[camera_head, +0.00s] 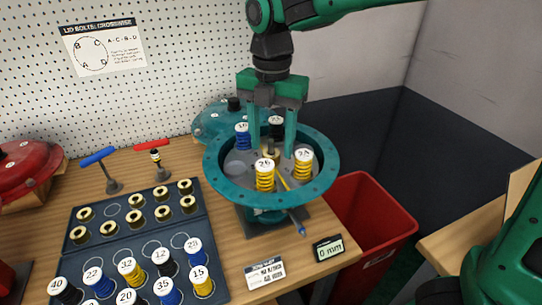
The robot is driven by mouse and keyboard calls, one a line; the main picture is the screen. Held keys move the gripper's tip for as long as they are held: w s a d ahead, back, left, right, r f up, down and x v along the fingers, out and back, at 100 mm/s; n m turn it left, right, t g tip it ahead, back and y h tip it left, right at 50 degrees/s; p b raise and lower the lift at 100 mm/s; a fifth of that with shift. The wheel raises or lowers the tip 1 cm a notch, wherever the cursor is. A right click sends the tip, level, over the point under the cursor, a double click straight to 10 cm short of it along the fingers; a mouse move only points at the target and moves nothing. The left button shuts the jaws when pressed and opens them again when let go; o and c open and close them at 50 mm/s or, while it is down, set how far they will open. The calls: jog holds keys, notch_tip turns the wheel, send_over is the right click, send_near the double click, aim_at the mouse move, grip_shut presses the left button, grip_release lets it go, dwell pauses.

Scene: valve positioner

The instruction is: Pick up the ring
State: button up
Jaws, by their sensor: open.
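My gripper (270,152) points straight down over the teal round housing (213,172), its two fingers apart. A small brass-coloured piece (268,150) shows between the fingertips near the housing's middle; whether it is a ring, and whether the fingers touch it, I cannot tell. Numbered springs stand inside the housing: yellow 26 (265,178), yellow 24 (303,166), blue 16 (242,138) and a dark one (276,127) partly behind a finger. Several brass-and-black rings (135,217) sit in the dark tray (205,228) at left; one outlined place in it is empty.
A 0 mm display (328,249) and red bin (365,225) are to the right.

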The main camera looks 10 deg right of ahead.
jog(key=shift+f, duration=0.8)
jog(key=shift+c, duration=0.2)
jog(key=c, duration=1.2)
jog(key=shift+o, duration=0.2)
